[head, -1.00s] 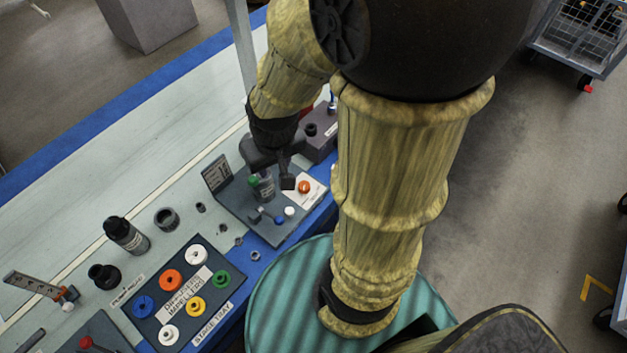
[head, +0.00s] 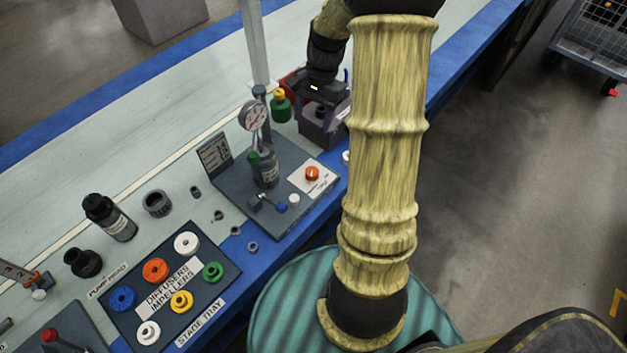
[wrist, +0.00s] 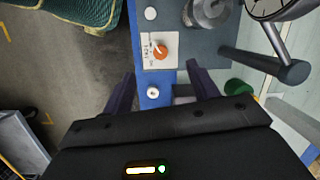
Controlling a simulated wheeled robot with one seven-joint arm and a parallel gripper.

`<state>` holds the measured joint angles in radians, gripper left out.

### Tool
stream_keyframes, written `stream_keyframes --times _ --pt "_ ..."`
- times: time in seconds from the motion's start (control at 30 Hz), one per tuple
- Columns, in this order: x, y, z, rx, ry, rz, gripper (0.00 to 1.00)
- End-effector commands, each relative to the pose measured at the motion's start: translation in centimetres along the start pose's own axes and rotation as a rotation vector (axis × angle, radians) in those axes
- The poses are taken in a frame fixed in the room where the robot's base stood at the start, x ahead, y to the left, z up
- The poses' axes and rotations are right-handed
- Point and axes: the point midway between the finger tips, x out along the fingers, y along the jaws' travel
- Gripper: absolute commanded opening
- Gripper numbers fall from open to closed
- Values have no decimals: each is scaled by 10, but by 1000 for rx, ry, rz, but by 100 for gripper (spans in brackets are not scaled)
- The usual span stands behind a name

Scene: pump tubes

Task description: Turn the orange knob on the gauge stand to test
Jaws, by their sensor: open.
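The gauge stand (head: 276,219) is a dark grey base on the bench with a round white-faced gauge (head: 254,115). The orange knob (head: 312,173) sits on a white label plate (head: 322,184) at the base's right side. In the wrist view the knob (wrist: 160,52) appears just beyond the fingertips, in line with the gap. The label lettering is too small to read. My gripper (wrist: 160,73) is open and empty, with both fingers apart and not touching the knob. In the head view its black body is behind the stand and its fingers are hard to make out.
The stage tray (head: 215,284) with coloured parts lies left.

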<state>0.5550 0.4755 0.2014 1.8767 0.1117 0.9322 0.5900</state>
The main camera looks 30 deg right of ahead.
Motion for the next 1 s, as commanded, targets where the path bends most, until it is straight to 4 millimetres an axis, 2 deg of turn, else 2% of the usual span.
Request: stream_keyframes --times 0.03,0.1,0.2,0.27,0.7,0.87,1.0 --pt "25 7 -27 95 -40 -14 59" --pt "34 13 -50 204 -88 -29 59" --pt "40 21 -71 311 -139 -43 59" --pt "40 24 -78 345 -157 -48 59" --pt "40 25 -79 362 -166 -48 59" --pt "56 24 -76 362 -168 -46 59" --pt "78 22 -73 362 -168 -46 59"
